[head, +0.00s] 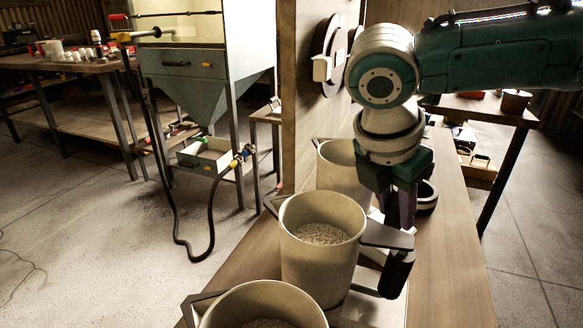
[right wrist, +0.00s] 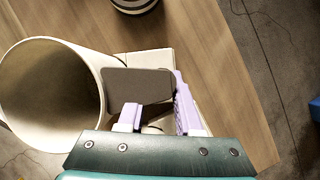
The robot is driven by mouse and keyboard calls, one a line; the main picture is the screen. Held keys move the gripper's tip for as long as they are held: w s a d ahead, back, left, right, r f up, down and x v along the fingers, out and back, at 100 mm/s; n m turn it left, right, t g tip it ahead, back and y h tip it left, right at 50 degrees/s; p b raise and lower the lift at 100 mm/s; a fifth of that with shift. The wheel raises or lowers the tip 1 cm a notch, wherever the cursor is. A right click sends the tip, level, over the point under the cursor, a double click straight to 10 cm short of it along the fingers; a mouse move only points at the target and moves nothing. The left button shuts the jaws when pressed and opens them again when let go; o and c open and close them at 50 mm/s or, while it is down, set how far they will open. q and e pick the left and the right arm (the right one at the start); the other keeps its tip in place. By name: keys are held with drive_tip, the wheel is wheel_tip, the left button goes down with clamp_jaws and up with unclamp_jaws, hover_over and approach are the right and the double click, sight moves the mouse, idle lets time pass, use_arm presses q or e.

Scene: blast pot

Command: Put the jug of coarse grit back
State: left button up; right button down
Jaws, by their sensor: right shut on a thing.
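Three cream jugs stand in a row along a wooden bench (head: 450,270). The middle jug (head: 318,275) holds pale, coarse-looking grit (head: 320,233); its dark handle (head: 385,236) points right. My right gripper (head: 400,210) comes down at this handle and is shut on it. In the right wrist view, the jug (right wrist: 98,70) is at the left, with the handle's flat top (right wrist: 138,86) by my purple fingers (right wrist: 158,112). I cannot tell whether the jug is clear of its pale pad. The near jug (head: 262,300) also holds grit. My left gripper is not in view.
The far jug (head: 343,172) is close behind the middle one, by a wooden upright panel (head: 300,100). A dark round item (head: 427,196) sits on the bench at its right. A blast cabinet (head: 185,65) with a hose stands at the left.

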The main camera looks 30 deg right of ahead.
drive_tip(key=shift+f, duration=0.45)
drive_tip(key=c, duration=0.5)
unclamp_jaws()
